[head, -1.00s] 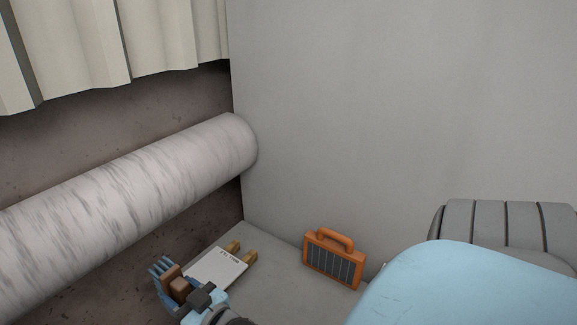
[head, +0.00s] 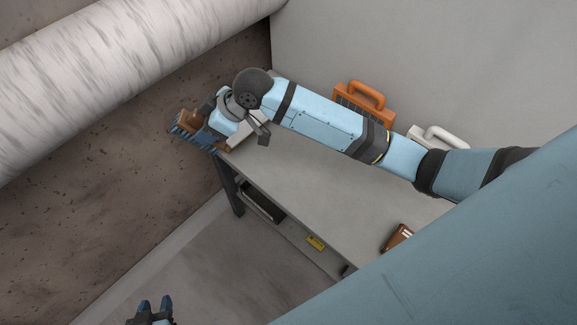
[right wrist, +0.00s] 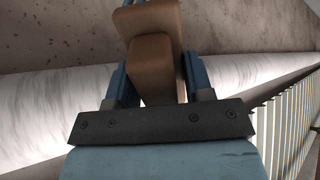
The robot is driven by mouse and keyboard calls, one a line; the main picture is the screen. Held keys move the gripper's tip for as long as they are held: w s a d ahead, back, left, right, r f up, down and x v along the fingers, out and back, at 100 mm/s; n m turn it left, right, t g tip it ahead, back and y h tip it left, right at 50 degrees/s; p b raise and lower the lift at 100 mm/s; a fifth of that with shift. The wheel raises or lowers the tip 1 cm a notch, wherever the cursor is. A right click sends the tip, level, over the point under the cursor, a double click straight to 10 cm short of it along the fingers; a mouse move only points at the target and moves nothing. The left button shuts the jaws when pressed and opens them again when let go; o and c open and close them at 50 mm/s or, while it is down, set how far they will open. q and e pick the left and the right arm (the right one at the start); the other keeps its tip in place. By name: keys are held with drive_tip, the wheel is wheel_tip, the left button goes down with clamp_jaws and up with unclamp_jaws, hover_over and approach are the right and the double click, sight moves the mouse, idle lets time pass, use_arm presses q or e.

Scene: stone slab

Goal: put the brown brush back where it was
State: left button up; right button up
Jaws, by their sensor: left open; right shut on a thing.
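The brown brush (head: 187,118) is in my right gripper (head: 192,131), at the upper left of the head view, by the far left end of the grey table (head: 335,190). In the right wrist view the brush (right wrist: 152,65) fills the space between the two blue fingers, which are shut on it. I cannot tell whether it touches anything below. My right arm crosses over the table and hides part of it. My left gripper (head: 154,309) is open and empty, low at the bottom left of the head view, away from the table.
An orange case (head: 362,105) and a white-handled thing (head: 437,137) stand by the wall, partly behind my right arm. A small orange-brown thing (head: 398,237) lies near the table's front edge. A marbled roll (head: 110,70) is at the upper left. The table's middle front is clear.

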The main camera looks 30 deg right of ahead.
drive_tip(key=f+n+g, duration=0.1)
drive_tip(key=d+f+n+g+h, duration=0.1)
drive_tip(key=w+d+f+n+g, duration=0.1)
drive_tip(key=shift+f+n+h+b, duration=0.15)
drive_tip(key=shift+n+h+b, duration=0.15)
drive_tip(key=shift+h+b, duration=0.1)
drive_tip(key=d+f+n+g+h+b, duration=0.25)
drive_tip(key=d+n+h, duration=0.4)
drive_tip(key=d, duration=1.25)
drive_tip(key=shift+t+y, duration=0.25)
drive_tip(key=shift+y, duration=0.1)
drive_tip(key=shift+s+a+f+p, duration=0.1)
drive_tip(key=shift+f+p, duration=0.6)
drive_tip(key=shift+f, duration=4.4)
drive_tip(key=shift+s+a+f+p, duration=0.1)
drive_tip(key=shift+f+p, duration=0.55)
drive_tip(key=shift+f, duration=4.45)
drive_tip(key=o, duration=0.9)
drive_tip(key=shift+c, duration=0.2)
drive_tip(key=shift+r, duration=0.15)
